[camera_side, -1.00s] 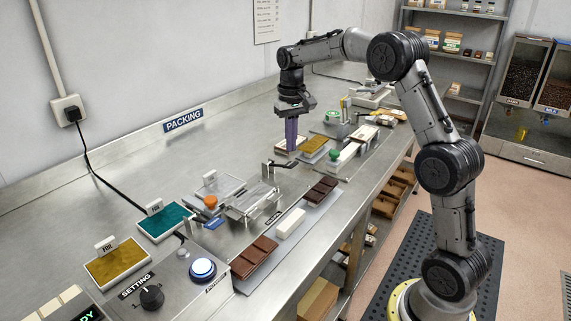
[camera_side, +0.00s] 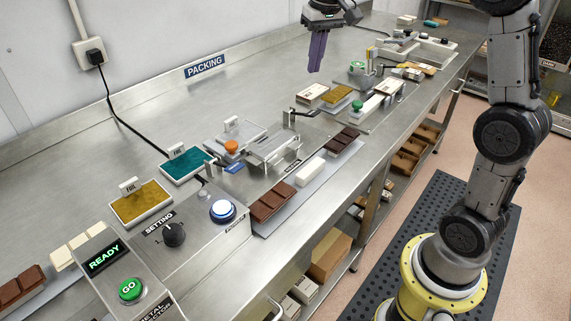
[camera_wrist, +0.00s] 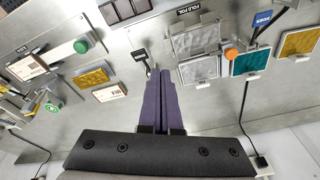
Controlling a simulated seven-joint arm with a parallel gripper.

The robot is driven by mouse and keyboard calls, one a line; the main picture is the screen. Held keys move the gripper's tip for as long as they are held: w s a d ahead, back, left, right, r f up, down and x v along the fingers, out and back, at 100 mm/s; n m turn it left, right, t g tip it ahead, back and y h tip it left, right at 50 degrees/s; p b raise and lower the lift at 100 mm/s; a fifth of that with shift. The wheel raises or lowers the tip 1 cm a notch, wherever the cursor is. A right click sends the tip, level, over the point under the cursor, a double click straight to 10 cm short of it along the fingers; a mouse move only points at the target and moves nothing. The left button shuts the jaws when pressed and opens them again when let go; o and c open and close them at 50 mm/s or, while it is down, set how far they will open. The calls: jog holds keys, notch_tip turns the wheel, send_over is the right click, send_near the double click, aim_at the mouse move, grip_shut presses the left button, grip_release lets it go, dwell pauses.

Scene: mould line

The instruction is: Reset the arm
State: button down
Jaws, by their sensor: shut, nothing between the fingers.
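My gripper (camera_side: 317,52) hangs above the back part of the steel bench (camera_side: 250,95), pointing down, with its purple fingers together and nothing between them. In the wrist view the shut fingers (camera_wrist: 162,105) reach out over the bench, apart from everything on it. Below and to the right of the gripper in the side view lie a white card box (camera_side: 311,94) and a tray with a gold piece (camera_side: 338,97).
A folding fixture (camera_side: 275,147) with an orange knob (camera_side: 231,147), teal foil (camera_side: 187,163) and gold foil (camera_side: 141,203) trays stand mid-bench. Chocolate bars (camera_side: 271,202) line the front. A control box has a black dial (camera_side: 174,235). The back strip of bench is clear.

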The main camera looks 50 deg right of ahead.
jog(key=s+a+r+n+t, duration=0.1)
jog(key=s+a, duration=0.3)
jog(key=s, duration=0.4)
jog(key=s+a+r+n+t, duration=0.2)
jog(key=s+a, duration=0.2)
jog(key=s, duration=0.4)
jog(key=s+a+f+n, duration=0.1)
jog(key=s+a+f, duration=0.1)
jog(key=s+f, duration=0.7)
jog(key=shift+f+n+t, duration=0.3)
jog(key=shift+f+n, duration=0.05)
jog(key=shift+n, duration=0.05)
jog(key=shift+s, duration=0.1)
